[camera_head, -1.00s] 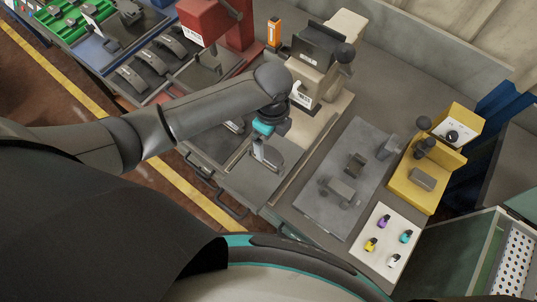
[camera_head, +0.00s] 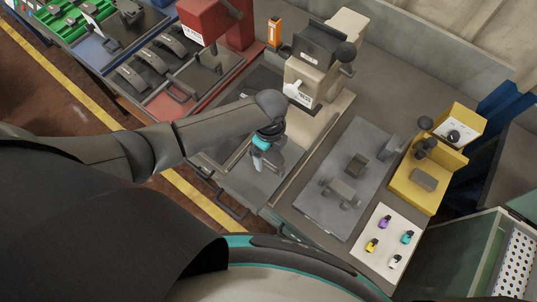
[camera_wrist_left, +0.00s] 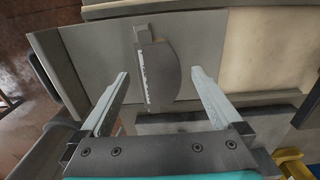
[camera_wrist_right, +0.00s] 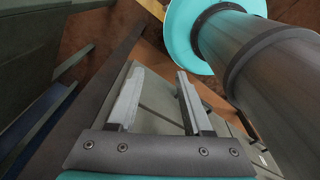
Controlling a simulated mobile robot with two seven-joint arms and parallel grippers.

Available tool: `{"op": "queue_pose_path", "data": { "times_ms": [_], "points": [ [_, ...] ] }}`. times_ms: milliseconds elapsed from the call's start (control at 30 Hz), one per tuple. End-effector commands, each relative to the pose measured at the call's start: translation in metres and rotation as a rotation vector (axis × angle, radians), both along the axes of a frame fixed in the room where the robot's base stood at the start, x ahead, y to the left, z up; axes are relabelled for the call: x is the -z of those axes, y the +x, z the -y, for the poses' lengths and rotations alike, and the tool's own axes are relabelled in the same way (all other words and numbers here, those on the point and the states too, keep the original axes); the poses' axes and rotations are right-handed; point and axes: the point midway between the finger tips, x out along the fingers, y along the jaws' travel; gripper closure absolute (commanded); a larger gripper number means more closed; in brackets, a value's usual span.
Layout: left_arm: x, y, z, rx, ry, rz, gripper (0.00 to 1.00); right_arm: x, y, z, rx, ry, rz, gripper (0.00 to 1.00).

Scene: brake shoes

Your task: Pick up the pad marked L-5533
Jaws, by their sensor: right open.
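In the left wrist view a dark grey curved pad (camera_wrist_left: 165,75) lies on a grey tray surface (camera_wrist_left: 200,28), with white marking along its left edge too small to read. My left gripper (camera_wrist_left: 160,74) is open, with its fingers apart on either side of the pad's near end, and no contact shows. In the head view my left gripper (camera_head: 270,160) is over the front grey tray (camera_head: 268,190) and largely hides the pad. My right gripper (camera_wrist_right: 159,69) is open and empty in the right wrist view, and is not seen in the head view.
A beige machine (camera_head: 312,75) stands behind the tray. Red trays with several dark curved pads (camera_head: 131,79) lie to the left. A grey plate (camera_head: 325,205), a yellow fixture (camera_head: 415,185) and a white board (camera_head: 385,255) with small coloured parts are to the right.

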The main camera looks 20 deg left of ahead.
Motion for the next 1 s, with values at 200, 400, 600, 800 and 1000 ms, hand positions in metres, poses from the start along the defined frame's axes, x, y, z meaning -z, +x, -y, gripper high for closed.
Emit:
{"op": "queue_pose_path", "data": {
  "times_ms": [200, 400, 600, 800, 1000],
  "points": [
    [-0.0004, 0.0002, 0.0002, 0.0, 0.0, 0.0, 0.26, -0.0001, 0.0008, 0.0009, -0.001, -0.001, 0.001, 0.5],
    [-0.0005, 0.0002, 0.0001, 0.0, 0.0, 0.0, 0.48, -0.0001, 0.0011, 0.0016, -0.001, -0.002, 0.001, 0.5],
    [-0.0006, 0.0003, 0.0, 0.0, 0.0, 0.0, 0.71, -0.0002, 0.0013, 0.0017, -0.001, -0.002, 0.002, 0.5],
    [-0.0006, 0.0003, 0.0, 0.0, 0.0, 0.001, 0.93, -0.0002, 0.0013, 0.0018, -0.001, -0.003, 0.003, 0.5],
    [-0.0011, 0.0009, 0.0002, 0.0, -0.001, 0.002, 1.0, -0.0002, 0.0013, 0.002, -0.001, -0.003, 0.003, 0.5]
  ]
}}
